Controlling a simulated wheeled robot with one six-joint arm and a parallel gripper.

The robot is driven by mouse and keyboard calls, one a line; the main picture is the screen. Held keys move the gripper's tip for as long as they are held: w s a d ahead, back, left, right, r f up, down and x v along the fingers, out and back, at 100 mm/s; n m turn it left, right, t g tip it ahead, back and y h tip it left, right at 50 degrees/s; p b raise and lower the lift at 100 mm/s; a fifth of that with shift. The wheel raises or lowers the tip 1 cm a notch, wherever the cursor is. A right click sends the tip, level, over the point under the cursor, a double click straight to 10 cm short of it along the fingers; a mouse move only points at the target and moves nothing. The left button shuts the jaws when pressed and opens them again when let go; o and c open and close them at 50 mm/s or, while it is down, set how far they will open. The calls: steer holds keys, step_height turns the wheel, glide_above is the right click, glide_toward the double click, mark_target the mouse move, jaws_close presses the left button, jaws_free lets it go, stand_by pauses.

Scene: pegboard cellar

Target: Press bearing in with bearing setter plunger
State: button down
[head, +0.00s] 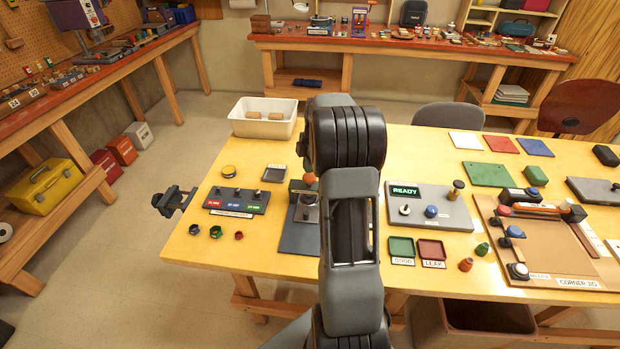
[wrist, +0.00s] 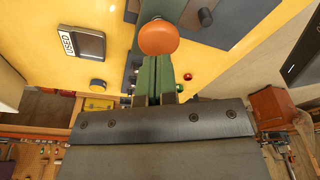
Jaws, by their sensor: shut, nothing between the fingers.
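The bearing setter (head: 300,237) stands on the table with a dark blue base, partly hidden behind my arm. Its round orange plunger knob (head: 310,178) shows at the top. In the wrist view the orange knob (wrist: 158,37) is large and near, in line with my fingers. My gripper (wrist: 159,76) has green fingers that are shut with nothing between them. I cannot tell whether they touch the knob. My gripper is hidden behind my arm in the head view. I cannot make out the bearing.
A board with three labelled posts (head: 236,201) lies left of the setter, with small coloured rings (head: 216,232) in front. A small tray (head: 273,173) lies behind. To the right are a READY tester (head: 430,208) and green (head: 401,247) and red (head: 432,249) trays. A white bin (head: 263,128) is at the back.

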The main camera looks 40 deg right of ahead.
mark_target(309, 176)
steer(key=shift+f+b, duration=1.35)
steer(key=shift+f, duration=0.5)
steer(key=shift+r, duration=0.15)
stand_by(0.3)
steer(key=shift+r+p, duration=2.2)
steer(key=shift+r, duration=1)
